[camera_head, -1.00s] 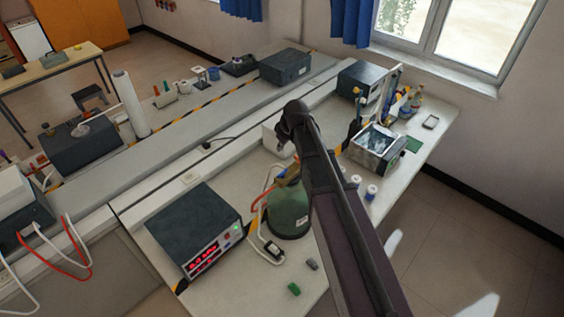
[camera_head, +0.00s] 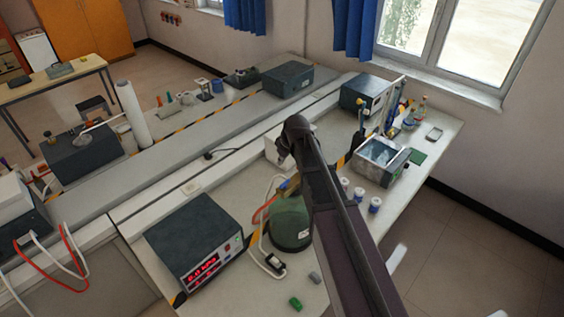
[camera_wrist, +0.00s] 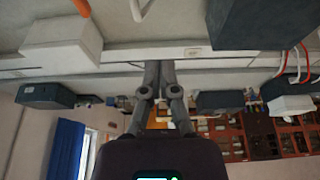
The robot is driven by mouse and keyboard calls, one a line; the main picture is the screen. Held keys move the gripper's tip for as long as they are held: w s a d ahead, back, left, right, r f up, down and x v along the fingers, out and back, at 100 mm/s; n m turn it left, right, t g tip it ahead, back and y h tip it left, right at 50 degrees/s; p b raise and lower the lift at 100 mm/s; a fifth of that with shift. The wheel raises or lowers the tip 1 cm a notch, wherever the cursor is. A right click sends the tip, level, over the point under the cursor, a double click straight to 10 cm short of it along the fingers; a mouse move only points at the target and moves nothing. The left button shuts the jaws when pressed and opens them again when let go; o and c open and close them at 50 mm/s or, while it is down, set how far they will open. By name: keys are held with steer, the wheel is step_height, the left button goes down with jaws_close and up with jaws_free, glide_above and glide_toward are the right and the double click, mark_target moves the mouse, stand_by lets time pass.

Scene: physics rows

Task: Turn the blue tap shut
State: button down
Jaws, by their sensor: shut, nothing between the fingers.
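I cannot make out a blue tap in either view; it may be hidden behind my arm or out of frame. My arm (camera_head: 345,225) reaches up from the lower right of the head view over the near bench and covers part of it. Its far end bends down beside a white box (camera_head: 272,149). In the wrist view, which appears upside down, my gripper (camera_wrist: 160,64) is shut and empty, its fingertips together. They appear in front of the bench edge, touching nothing that I can see.
A green round vessel (camera_head: 290,222) with red and white hoses stands left of my arm. A dark box with a red display (camera_head: 193,243) sits farther left. White-capped jars (camera_head: 375,205) and an open-topped bath (camera_head: 380,158) stand to the right.

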mark_target(285, 185)
steer(key=shift+b+x, duration=3.4)
steer(key=shift+x, duration=0.45)
steer(key=shift+s+d+r+p, duration=0.15)
steer(key=shift+s+d, duration=0.55)
steer(key=shift+d, duration=0.05)
steer(key=shift+s+d+r+p, duration=0.1)
steer(key=shift+s+d+p, duration=0.05)
steer(key=shift+s+d, duration=0.55)
steer(key=shift+d, duration=0.1)
steer(key=shift+d, duration=0.15)
